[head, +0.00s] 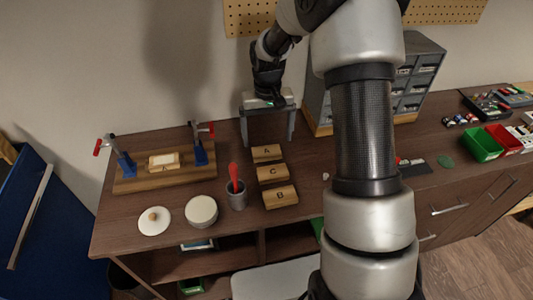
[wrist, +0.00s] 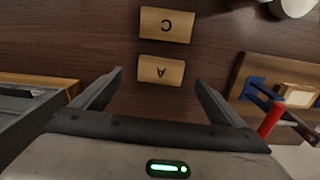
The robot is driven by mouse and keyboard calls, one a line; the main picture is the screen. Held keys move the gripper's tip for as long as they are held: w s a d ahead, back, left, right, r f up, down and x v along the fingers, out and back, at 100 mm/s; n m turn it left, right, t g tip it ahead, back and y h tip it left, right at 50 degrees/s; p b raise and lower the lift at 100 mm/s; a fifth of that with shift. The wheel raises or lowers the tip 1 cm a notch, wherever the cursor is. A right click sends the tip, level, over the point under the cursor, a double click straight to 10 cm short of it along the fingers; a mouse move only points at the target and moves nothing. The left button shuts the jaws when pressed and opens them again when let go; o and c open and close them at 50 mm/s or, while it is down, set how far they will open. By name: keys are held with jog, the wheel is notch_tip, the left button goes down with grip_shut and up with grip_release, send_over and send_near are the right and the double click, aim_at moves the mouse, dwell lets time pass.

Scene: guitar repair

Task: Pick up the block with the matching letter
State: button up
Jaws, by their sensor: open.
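Three wooden letter blocks lie in a column on the brown bench: block A (head: 267,153) at the back, block C (head: 272,174) in the middle, block B (head: 280,196) in front. My gripper (head: 267,139) is open and empty, pointing down above and behind block A. In the wrist view, block A (wrist: 160,72) appears between the spread fingers (wrist: 159,78), apart from both, with its letter upside down. Block C (wrist: 165,25) lies beyond it; block B is out of that view. A small wooden block with a pale top (head: 163,160) sits on the clamp board; its marking is too small to read surely.
The clamp board (head: 124,186) with red-handled blue clamps is at left. A cup with a red tool (head: 237,198), a round tin (head: 201,211) and a white lid (head: 154,221) stand left of the blocks. A grey drawer cabinet (head: 425,60) is close at right.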

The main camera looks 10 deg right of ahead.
aim_at(266, 150)
jog(key=shift+w+a+f, duration=0.1)
jog(key=shift+w+f, duration=0.05)
jog(key=shift+f, duration=1.35)
jog(key=shift+w+f, duration=0.15)
jog(key=shift+f, duration=1.3)
jog(key=c, duration=1.2)
